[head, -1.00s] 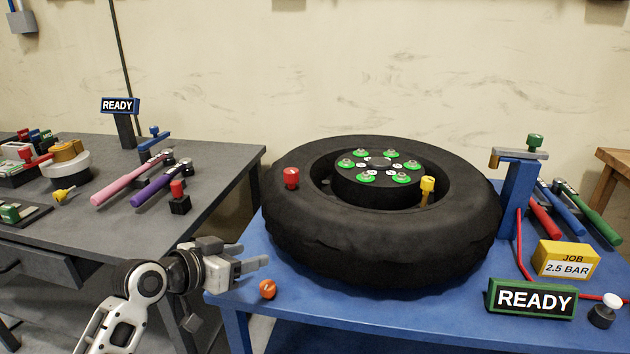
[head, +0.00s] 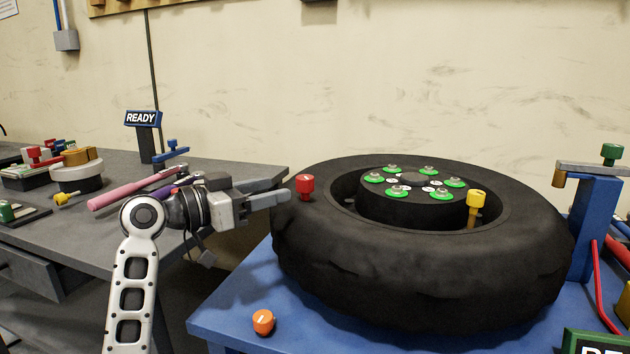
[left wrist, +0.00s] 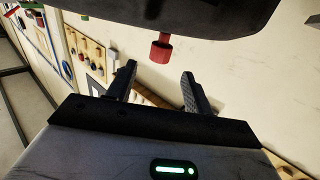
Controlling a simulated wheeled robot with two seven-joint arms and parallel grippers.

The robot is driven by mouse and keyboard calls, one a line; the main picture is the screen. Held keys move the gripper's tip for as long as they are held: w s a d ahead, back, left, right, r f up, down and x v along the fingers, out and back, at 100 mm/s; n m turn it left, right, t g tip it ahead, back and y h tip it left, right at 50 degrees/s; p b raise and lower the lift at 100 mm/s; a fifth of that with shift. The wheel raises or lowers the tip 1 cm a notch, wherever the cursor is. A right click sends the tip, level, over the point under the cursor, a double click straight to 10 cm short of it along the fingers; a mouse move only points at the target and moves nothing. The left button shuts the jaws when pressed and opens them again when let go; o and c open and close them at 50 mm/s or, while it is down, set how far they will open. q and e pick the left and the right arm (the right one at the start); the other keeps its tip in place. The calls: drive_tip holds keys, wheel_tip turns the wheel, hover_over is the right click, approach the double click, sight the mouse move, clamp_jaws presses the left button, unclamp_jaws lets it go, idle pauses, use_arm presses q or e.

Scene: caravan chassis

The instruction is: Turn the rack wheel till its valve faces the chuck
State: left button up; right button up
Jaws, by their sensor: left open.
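The rack wheel, a black tyre (head: 420,280) around a dark hub with green-ringed nuts, lies flat on the blue table. A yellow-capped piece (head: 476,199), perhaps the valve, stands at the hub's front right. A red knob (head: 305,187) sits on the tyre's left side. My left gripper (head: 286,191) is open and empty, its fingers pointing at the red knob just left of it. In the left wrist view the red knob (left wrist: 161,47) hangs just beyond the open fingers, roughly between them. A blue post (head: 592,220) with a brass-ended arm, perhaps the chuck, stands right of the tyre.
An orange knob (head: 263,322) sits on the blue table's (head: 225,310) front left. The grey bench (head: 55,240) at the left holds a pink-handled tool (head: 130,188), a READY sign (head: 142,119) and other fittings. A gap separates bench and table.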

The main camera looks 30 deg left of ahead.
sight(315, 198)
use_arm(q)
drive_tip(key=x, duration=1)
drive_tip(key=shift+w, duration=0.15)
